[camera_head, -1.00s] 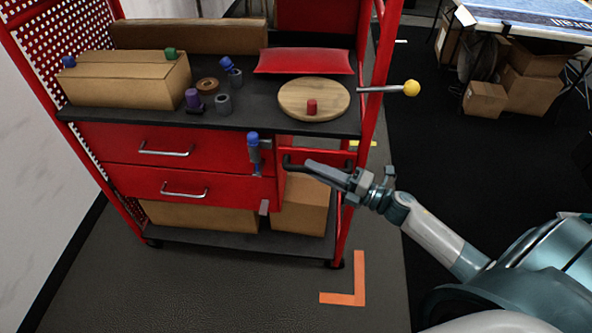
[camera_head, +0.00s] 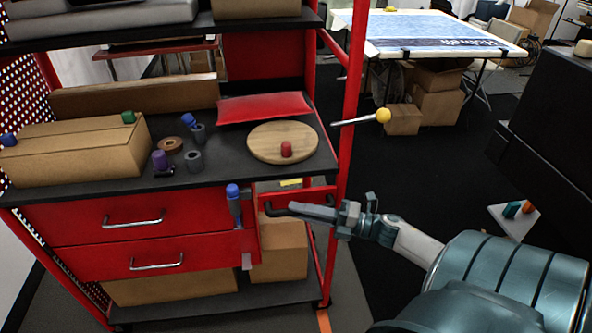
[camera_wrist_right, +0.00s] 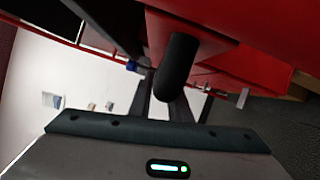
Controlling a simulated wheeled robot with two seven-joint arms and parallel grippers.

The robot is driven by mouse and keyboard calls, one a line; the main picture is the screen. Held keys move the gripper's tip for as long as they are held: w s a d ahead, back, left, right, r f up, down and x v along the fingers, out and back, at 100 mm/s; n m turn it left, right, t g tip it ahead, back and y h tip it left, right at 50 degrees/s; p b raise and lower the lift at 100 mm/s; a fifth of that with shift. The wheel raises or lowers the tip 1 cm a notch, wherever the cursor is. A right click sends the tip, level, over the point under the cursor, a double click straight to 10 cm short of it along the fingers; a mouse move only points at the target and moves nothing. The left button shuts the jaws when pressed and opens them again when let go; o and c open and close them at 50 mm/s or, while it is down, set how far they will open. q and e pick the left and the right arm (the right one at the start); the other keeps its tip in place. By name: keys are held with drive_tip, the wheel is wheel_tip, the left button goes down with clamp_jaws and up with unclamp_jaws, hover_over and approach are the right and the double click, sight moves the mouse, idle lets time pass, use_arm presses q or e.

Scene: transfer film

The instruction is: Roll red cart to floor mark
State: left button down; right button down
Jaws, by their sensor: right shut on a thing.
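The red cart (camera_head: 140,215) stands in front of me in the head view, with red drawers and a black top. My right gripper (camera_head: 290,209) is shut on the black handle (camera_head: 275,209) at the cart's right side. In the right wrist view, the rounded end of a black bar (camera_wrist_right: 178,68) shows close in front of the wrist. The orange floor mark (camera_head: 323,321) shows only in part at the bottom edge, just below the cart's right front wheel (camera_head: 322,303). My left gripper is not in view.
The cart top carries a cardboard box (camera_head: 75,150), a round wooden board (camera_head: 265,148) and small parts. A rod with a yellow knob (camera_head: 383,115) sticks out right. A table (camera_head: 440,40) with boxes under it stands behind. Dark floor lies open right of the cart.

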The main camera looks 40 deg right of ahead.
drive_tip(key=c, duration=1.6)
unclamp_jaws()
drive_tip(key=shift+c, duration=0.2)
